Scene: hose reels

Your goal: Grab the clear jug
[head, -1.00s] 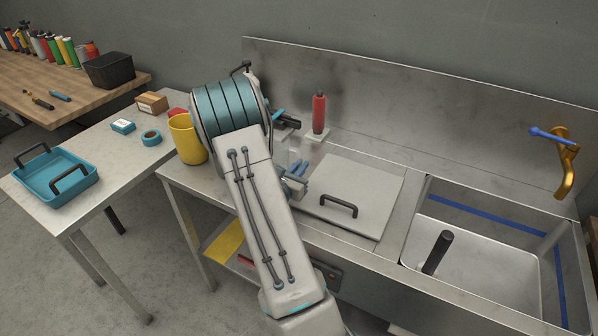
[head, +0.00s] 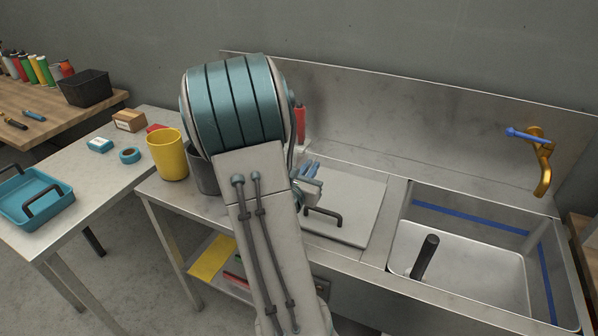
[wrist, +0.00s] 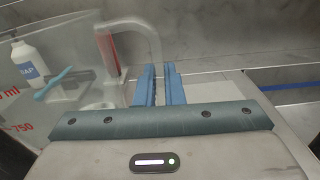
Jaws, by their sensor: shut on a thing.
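The clear jug (wrist: 75,60) fills the left of the wrist view, with red volume marks on its see-through wall. Its pale handle (wrist: 152,38) arches over and comes down between my blue fingers. My gripper (wrist: 161,82) is shut on that handle. In the head view my gripper (head: 309,172) shows beside my arm, above the counter near the grey lid (head: 352,190). My arm hides the jug in the head view. I cannot tell whether the jug's base touches the counter.
A red bottle (head: 301,122) stands behind my arm. A yellow cup (head: 167,156) and a dark grey container (head: 203,174) are to the left. The lid has a raised black handle (head: 323,216). The sink (head: 460,262) lies right, with a gold faucet (head: 543,165).

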